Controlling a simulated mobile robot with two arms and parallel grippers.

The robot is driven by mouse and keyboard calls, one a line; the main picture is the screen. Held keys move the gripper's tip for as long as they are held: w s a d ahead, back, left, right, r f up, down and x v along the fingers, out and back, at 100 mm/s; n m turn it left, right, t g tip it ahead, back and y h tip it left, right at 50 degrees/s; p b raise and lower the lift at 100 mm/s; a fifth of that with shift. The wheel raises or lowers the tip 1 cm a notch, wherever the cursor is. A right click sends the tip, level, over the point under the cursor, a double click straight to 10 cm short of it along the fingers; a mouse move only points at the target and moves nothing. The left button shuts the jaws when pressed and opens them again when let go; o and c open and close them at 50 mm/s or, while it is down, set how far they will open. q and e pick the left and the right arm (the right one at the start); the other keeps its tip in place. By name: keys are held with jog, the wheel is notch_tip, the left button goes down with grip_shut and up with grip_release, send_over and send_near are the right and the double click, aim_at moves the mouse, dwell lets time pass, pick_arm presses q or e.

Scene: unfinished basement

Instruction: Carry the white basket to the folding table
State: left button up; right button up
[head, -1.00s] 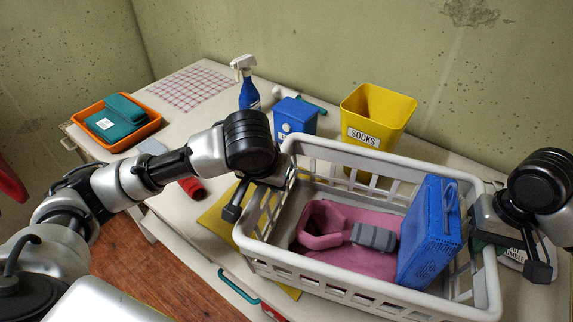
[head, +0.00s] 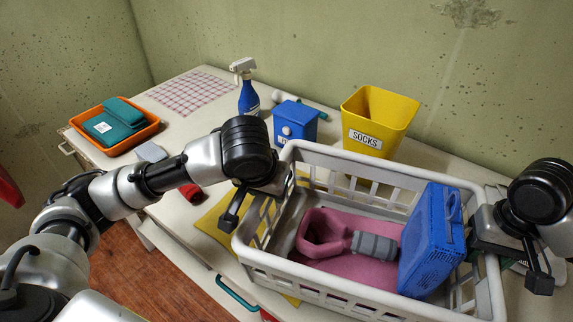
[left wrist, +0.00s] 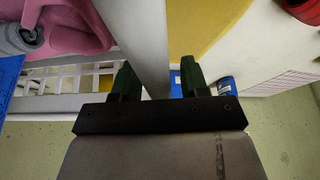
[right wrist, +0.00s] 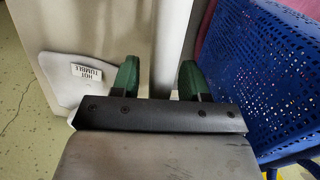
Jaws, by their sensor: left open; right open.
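The white basket (head: 300,268) stands on a pale worktop in the head view. It holds pink cloth (head: 360,272), a grey item (head: 374,246) and a blue perforated box (head: 432,240). My left gripper (head: 250,203) is open at the basket's left end; in the left wrist view its fingers (left wrist: 158,78) stand on either side of the white end wall (left wrist: 148,40). My right gripper (head: 512,262) is open at the right end; its fingers (right wrist: 160,80) likewise flank the wall in the right wrist view. I see no folding table.
Behind the basket stand a yellow SOCKS bin (head: 378,118), a blue box (head: 296,122) and a spray bottle (head: 248,97). An orange tray (head: 148,133) is at the far left. Yellow cloth (head: 212,226) lies partly under the basket. A wall rises close behind.

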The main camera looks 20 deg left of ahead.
pick_arm(q)
jog(key=v, duration=1.1)
jog(key=shift+a, duration=0.15)
pick_arm(e)
jog(key=shift+r, duration=0.1)
notch_tip(320, 180, up, 12)
jog(key=shift+f, duration=0.1)
